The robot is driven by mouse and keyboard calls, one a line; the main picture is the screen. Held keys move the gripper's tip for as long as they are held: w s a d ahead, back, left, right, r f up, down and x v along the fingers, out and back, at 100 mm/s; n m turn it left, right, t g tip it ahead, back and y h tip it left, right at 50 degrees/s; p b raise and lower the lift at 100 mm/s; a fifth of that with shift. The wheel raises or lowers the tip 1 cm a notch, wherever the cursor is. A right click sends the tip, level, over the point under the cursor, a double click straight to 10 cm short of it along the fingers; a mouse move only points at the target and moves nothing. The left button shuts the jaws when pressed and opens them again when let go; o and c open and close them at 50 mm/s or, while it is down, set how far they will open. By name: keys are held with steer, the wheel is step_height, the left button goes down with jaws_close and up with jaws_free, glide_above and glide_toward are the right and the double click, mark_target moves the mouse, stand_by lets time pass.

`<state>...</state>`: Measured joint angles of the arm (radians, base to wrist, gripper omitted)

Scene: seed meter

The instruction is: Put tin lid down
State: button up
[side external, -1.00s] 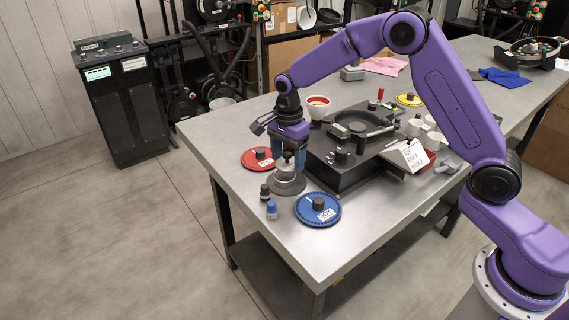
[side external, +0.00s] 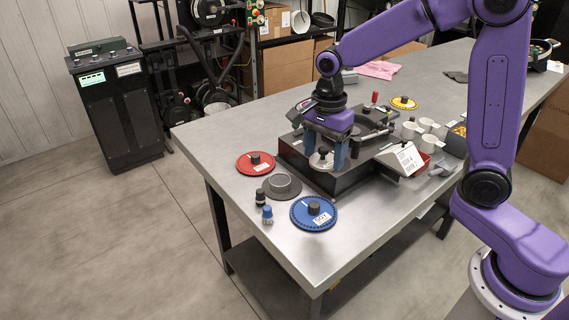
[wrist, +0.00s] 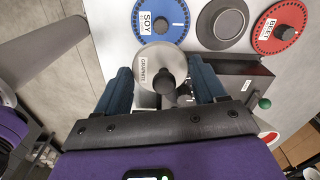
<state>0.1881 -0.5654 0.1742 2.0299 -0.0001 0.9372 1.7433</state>
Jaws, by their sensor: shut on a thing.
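The tin lid (side external: 319,161) is a grey disc with a dark knob. In the wrist view its label on the lid (wrist: 145,65) reads GRAPHITE. My gripper (side external: 325,166) is shut on the lid, with one blue finger on each side, and holds it raised at the front left of the black machine (side external: 300,160). The fingers also show in the wrist view (wrist: 160,68). The open grey tin (side external: 283,187) stands on the table, left of and below the held lid; its round rim also shows in the wrist view (wrist: 224,22).
A red disc (side external: 246,165) and a blue disc (side external: 301,213) flank the tin. Two small bottles (side external: 267,214) stand at its front. White cups (side external: 426,124) and a sign (side external: 409,157) are right of the machine. The table's left corner (side external: 196,140) is bare.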

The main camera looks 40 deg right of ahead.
steer(key=w+a+f, duration=0.2)
steer(key=w+a, duration=0.4)
glide_above(239, 187)
steer(key=shift+n, duration=0.3)
steer(key=f, duration=0.9)
steer(key=shift+s+f, duration=0.2)
steer(key=shift+f, duration=0.15)
steer(key=shift+w+f, duration=0.1)
steer(key=shift+f, duration=1.65)
steer(key=o, duration=1)
steer(key=shift+f, duration=0.15)
